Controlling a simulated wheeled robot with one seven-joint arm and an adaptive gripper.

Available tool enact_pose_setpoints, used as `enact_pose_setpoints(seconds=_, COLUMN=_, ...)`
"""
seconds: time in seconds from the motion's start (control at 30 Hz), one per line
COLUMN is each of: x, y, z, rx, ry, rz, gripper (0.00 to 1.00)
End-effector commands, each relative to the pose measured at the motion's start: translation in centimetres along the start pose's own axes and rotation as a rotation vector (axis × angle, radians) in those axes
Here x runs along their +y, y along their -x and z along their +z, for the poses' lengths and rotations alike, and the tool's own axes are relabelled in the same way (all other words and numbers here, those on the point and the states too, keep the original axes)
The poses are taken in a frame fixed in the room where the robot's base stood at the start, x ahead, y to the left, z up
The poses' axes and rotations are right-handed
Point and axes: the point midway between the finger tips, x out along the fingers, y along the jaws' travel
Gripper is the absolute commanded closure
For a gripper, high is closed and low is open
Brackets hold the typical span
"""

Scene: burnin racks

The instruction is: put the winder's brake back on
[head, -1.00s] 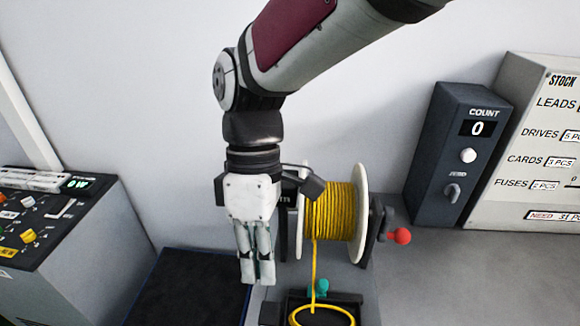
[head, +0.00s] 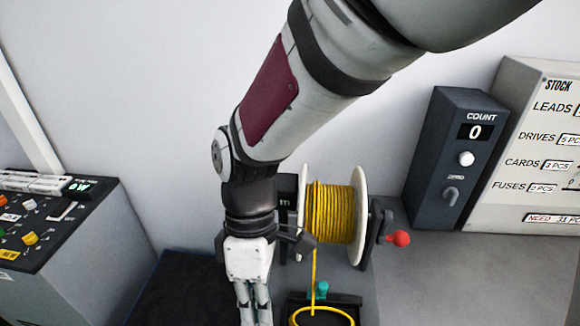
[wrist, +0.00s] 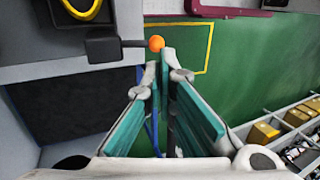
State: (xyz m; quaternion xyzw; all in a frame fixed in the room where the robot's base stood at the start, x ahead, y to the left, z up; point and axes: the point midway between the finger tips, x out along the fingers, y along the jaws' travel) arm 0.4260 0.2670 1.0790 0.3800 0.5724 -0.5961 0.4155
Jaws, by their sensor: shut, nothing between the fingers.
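The winder's reel (head: 335,215) of yellow cable stands right of my gripper in the head view, with a red-knobbed crank (head: 400,238) on its right side. A teal knob (head: 322,289) shows below the reel. In the wrist view, a dark lever with an orange ball end (wrist: 157,43) juts from a dark block (wrist: 103,48); I cannot be certain it is the brake. My gripper (wrist: 164,62) is shut and empty. Its tips appear close to the ball; I cannot tell whether they touch. In the head view my gripper (head: 254,314) runs to the bottom edge, and the lever is not visible.
A yellow cable loop (head: 322,317) lies below the reel. A dark count box (head: 455,160) reading 0 and a stock board (head: 530,150) stand at the right. A control panel (head: 45,225) is at the left. The wrist view shows green floor (wrist: 245,75) and a parts tray (wrist: 290,130).

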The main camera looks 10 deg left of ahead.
Motion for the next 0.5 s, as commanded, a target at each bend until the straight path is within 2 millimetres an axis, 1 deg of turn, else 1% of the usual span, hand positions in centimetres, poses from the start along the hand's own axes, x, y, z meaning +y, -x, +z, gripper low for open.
enact_pose_setpoints(seconds=0.03, x=-0.2, y=-1.0, z=0.1, rx=-0.004, ry=-0.001, rz=-0.004, gripper=1.00)
enact_pose_setpoints(seconds=0.1, x=-0.2, y=-2.4, z=0.1, rx=-0.005, ry=0.000, rz=-0.005, gripper=1.00)
enact_pose_setpoints(seconds=0.2, x=-0.2, y=-4.1, z=0.1, rx=-0.004, ry=-0.001, rz=-0.004, gripper=1.00)
enact_pose_setpoints(seconds=0.33, x=-0.1, y=-5.7, z=0.1, rx=-0.003, ry=0.000, rz=-0.002, gripper=1.00)
enact_pose_setpoints(seconds=0.5, x=0.0, y=-6.8, z=0.1, rx=-0.001, ry=-0.001, rz=-0.001, gripper=1.00)
